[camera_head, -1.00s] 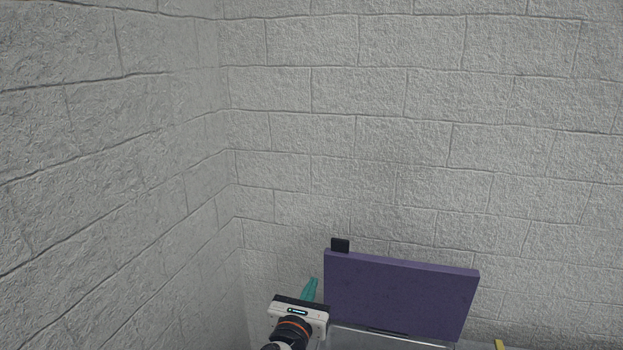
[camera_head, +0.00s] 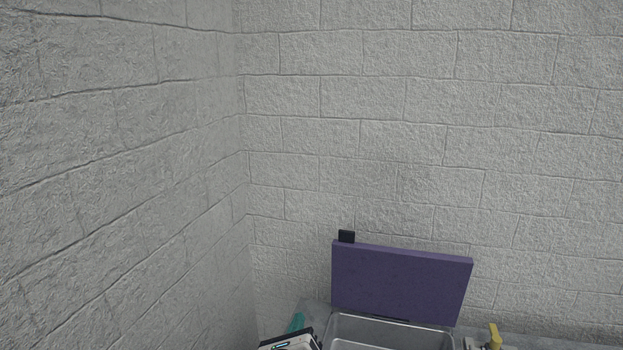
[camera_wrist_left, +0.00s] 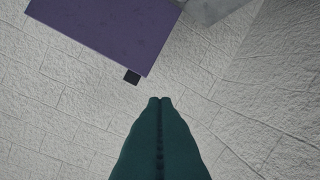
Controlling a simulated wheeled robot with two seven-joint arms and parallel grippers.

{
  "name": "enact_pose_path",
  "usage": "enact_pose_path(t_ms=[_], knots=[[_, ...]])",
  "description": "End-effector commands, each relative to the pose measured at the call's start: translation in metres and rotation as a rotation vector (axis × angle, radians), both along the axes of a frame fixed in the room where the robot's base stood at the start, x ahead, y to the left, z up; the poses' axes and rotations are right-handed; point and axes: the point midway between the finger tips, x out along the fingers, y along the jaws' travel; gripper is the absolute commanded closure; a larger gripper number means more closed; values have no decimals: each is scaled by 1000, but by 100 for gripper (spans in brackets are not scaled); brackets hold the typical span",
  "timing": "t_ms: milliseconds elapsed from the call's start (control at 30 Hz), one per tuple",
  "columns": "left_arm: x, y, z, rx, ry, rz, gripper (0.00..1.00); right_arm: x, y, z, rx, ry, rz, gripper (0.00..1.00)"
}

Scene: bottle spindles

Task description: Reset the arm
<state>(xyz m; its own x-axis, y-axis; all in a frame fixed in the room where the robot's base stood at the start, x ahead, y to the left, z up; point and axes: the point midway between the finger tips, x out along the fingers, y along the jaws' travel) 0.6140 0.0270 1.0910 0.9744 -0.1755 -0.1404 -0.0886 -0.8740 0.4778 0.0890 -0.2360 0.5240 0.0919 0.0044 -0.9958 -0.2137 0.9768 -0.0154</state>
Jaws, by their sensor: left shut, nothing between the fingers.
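My left gripper (camera_head: 297,323) shows at the bottom of the head view, left of the open metal box. Its teal fingers also show in the left wrist view (camera_wrist_left: 160,101), with their tips together and nothing between them. The purple lid (camera_head: 400,283) stands raised behind the metal box (camera_head: 390,333). In the left wrist view the purple lid (camera_wrist_left: 105,32) is at the upper left, apart from the fingertips. My right gripper is in neither view.
A grey counter (camera_head: 318,308) runs along the bottom of the head view against the block wall (camera_head: 400,130). A yellow object (camera_head: 494,337) stands right of the box. A side wall (camera_head: 120,180) is close on the left.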

Motion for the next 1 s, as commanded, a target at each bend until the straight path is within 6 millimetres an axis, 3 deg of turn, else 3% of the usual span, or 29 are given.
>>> enact_pose_path(t_ms=[267, 367, 533, 700, 1000], knots=[[-58, 42, -53, -551, 309, 251, 100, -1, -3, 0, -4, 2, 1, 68], [-96, 67, -80, -837, 457, 432, 100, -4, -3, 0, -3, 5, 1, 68], [-180, 114, -121, -1328, 662, 847, 100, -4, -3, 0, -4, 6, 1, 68], [-241, 141, -138, -1598, 728, 1158, 100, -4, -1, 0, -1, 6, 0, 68], [-322, 169, -145, -1867, 717, 1584, 100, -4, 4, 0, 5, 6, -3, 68]])
